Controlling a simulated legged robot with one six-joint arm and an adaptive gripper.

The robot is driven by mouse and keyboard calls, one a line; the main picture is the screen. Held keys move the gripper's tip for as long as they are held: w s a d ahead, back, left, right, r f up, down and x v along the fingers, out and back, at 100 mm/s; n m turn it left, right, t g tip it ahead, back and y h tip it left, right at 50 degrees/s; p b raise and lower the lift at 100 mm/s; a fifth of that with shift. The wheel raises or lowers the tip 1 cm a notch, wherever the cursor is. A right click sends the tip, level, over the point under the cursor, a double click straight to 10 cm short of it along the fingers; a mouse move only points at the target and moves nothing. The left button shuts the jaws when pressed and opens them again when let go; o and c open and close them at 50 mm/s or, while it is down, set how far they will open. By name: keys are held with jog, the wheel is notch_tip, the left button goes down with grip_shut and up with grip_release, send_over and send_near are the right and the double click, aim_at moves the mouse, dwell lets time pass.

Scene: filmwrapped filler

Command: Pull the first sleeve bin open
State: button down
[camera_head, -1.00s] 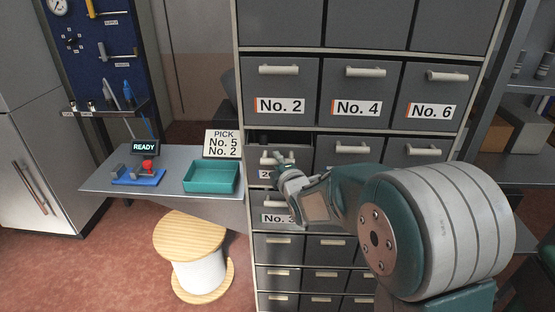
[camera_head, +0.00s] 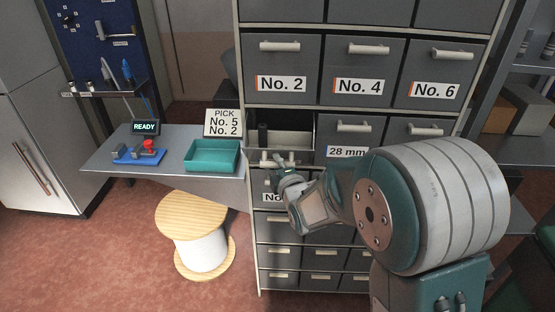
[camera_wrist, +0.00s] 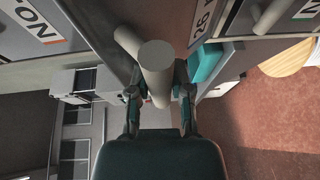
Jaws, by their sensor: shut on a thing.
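A grey bin (camera_head: 297,143) in the left column, below the No. 2 drawer (camera_head: 281,62), stands pulled out with its inside showing. A dark upright cylinder (camera_head: 262,134) is at the left inside it. My gripper (camera_head: 281,171) is at the bin's front and shut on its pale bar handle (camera_head: 265,162). In the wrist view the round handle (camera_wrist: 156,65) lies between my fingers (camera_wrist: 158,98). The bin's label (camera_wrist: 203,20) shows only in part there, starting "25". My gripper and arm hide part of the bin's front in the head view.
No. 4 (camera_head: 362,70) and No. 6 (camera_head: 435,75) drawers are closed. A side table (camera_head: 105,165) at the left holds a teal tray (camera_head: 211,157), a READY display (camera_head: 145,128) and a pick sign (camera_head: 223,123). A wooden spool (camera_head: 192,235) stands on the floor below.

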dwell(0.6)
jog(key=c, duration=0.5)
grip_release()
jog(key=shift+s, duration=0.1)
jog(key=shift+c, duration=0.2)
jog(key=v, duration=0.7)
jog(key=shift+s+f, duration=0.15)
jog(key=shift+s, duration=0.1)
jog(key=shift+d, duration=0.1)
